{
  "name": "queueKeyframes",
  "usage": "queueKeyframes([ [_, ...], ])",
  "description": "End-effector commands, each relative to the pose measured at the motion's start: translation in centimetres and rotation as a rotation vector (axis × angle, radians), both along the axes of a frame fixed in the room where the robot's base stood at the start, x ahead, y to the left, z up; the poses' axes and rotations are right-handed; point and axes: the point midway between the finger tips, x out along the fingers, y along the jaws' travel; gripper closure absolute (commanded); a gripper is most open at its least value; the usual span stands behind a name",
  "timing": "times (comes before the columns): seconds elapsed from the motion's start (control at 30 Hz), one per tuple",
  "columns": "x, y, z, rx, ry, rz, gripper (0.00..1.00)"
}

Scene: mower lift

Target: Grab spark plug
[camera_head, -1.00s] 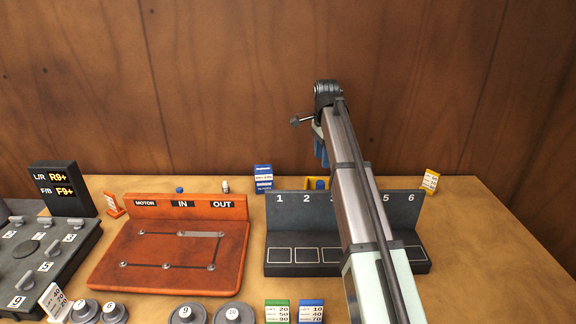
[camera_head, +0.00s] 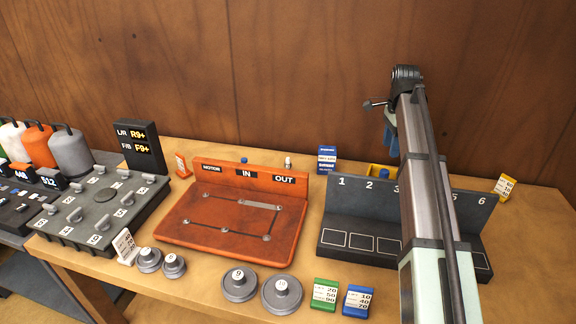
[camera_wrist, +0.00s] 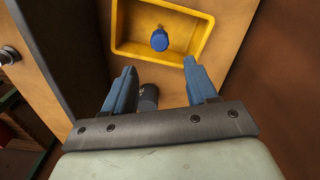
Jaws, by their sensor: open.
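A small blue-topped part (camera_wrist: 160,40) lies in the yellow tray (camera_wrist: 122,40) in the wrist view. Its lower portion is mostly hidden, so I cannot tell whether it is the spark plug. In the head view, its blue top (camera_head: 384,174) shows just behind the numbered dark rack. A small pale upright piece (camera_head: 289,162) stands behind the orange board; its kind is unclear. My gripper (camera_wrist: 159,80) is open, its two blue fingers apart, short of the tray. A dark cylinder (camera_wrist: 148,97) shows between and beyond the fingers. Nothing is held.
The orange board (camera_head: 185,225), round weights (camera_head: 238,285) and small green and blue cards (camera_head: 325,295) lie to the left and front. A blue box (camera_head: 327,159) stands behind the rack. A wooden wall closes the back.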

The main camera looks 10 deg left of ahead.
Motion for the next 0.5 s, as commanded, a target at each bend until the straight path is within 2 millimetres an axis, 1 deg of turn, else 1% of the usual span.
queueKeyframes([
  [0.27, 0.0, 0.0, 0.0, 0.0, 0.0, 0.0, 0.42],
  [0.37, 0.0, 0.4, 0.0, 0.0, 0.0, 0.005, 0.42],
  [0.47, -0.2, 2.2, 0.0, 0.0, 0.0, 0.028, 0.42],
  [0.5, -0.3, 3.3, -0.2, 0.0, 0.003, 0.043, 0.42],
])
